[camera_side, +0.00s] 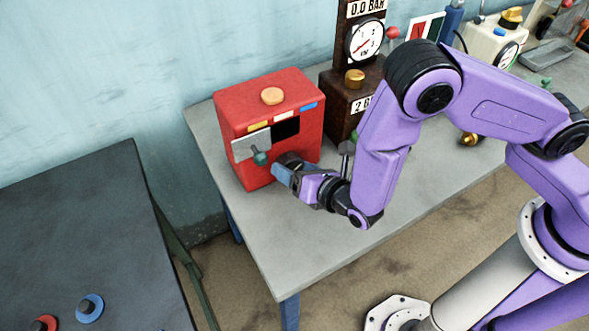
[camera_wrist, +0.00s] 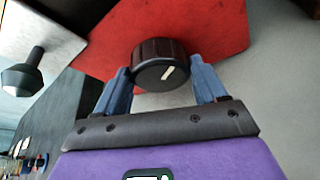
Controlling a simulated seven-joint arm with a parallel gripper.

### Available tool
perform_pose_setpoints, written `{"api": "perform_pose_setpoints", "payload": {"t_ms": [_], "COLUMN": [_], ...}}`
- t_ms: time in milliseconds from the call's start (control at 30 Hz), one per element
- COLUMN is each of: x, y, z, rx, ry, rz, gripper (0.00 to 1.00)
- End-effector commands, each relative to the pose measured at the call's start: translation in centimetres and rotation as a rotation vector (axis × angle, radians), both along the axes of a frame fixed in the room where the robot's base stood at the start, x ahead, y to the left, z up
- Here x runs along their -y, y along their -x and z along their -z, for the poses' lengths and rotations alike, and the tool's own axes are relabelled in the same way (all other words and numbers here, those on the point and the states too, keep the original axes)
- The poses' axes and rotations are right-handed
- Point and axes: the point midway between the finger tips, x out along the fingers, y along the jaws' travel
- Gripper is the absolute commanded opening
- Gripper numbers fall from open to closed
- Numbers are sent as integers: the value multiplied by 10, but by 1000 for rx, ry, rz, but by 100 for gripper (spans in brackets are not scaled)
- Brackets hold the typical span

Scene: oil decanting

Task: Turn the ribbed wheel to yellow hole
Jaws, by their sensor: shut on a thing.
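The ribbed wheel (camera_wrist: 158,52) is a black knob with a white mark (camera_wrist: 168,73) on its face, slanting in the wrist view. It sits on the front of the red box (camera_side: 240,172), and shows dark (camera_side: 291,159) in the side view, partly hidden by my gripper (camera_side: 284,172). My gripper's blue fingers (camera_wrist: 160,66) are shut on the wheel, one on each side. The box carries a yellow label (camera_side: 258,126), a white label (camera_side: 281,117) and a blue label (camera_side: 308,107) above a dark opening (camera_side: 286,129). A grey metal plate (camera_side: 243,148) lies below the yellow label.
A dark green knob (camera_side: 260,158) sticks out from the plate, left of my gripper. A brown gauge unit (camera_side: 340,98) stands behind the box on the right. The grey table (camera_side: 300,235) is clear in front. A dark table (camera_side: 80,220) stands at the left.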

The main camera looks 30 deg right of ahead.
Motion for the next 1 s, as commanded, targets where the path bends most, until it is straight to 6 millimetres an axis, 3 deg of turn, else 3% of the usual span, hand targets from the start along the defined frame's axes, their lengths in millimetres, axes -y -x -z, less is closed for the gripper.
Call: {"api": "perform_pose_setpoints", "payload": {"t_ms": [500, 1000], "x": [3, 4], "y": [1, 1], "z": [2, 2], "rx": [3, 3], "ry": [-400, -521], "rz": [-2, 0], "gripper": [40, 40]}}
